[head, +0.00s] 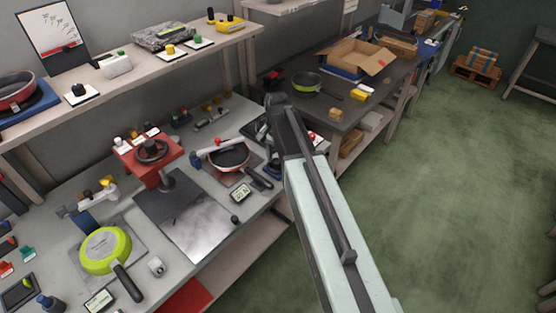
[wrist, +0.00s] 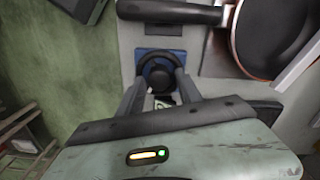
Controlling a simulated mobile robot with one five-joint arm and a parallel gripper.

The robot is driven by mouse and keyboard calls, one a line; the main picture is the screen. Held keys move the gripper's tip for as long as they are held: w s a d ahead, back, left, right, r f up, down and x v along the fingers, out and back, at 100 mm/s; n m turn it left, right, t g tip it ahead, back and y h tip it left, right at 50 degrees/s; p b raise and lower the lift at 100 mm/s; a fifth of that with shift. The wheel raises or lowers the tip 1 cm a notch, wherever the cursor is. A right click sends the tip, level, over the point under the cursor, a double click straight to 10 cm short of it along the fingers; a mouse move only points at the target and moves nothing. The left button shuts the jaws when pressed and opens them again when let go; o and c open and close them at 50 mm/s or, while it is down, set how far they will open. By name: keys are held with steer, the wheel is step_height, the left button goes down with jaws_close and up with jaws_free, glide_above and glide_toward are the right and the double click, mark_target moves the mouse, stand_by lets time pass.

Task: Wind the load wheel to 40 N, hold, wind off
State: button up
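A small black wheel (wrist: 158,72) on a blue base sits between my gripper's fingers in the wrist view. My gripper (wrist: 160,82) has its two fingers spread, one on each side of the wheel; I cannot tell whether they touch its rim. In the head view my gripper (head: 272,150) is at the bench's right end, beside a pan (head: 228,158) on a fixture. The wheel there is mostly hidden by my arm. A larger black handwheel (head: 151,151) tops a red press (head: 136,160) to the left. A small display (head: 241,192) lies in front of the pan; its reading is too small to tell.
The pan's dark handle (wrist: 168,12) juts close above the wheel in the wrist view. A green pan (head: 104,250) lies at the front left. A dark table (head: 345,115) with an open cardboard box (head: 352,60) stands behind. Green floor to the right is clear.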

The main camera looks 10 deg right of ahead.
mark_target(277, 160)
jaws_close()
steer(key=m, duration=0.5)
steer(key=shift+o, duration=2.2)
jaws_free()
steer(key=shift+r, duration=0.1)
step_height(277, 160, up, 8)
steer(key=p, duration=0.8)
steer(key=shift+f, duration=0.2)
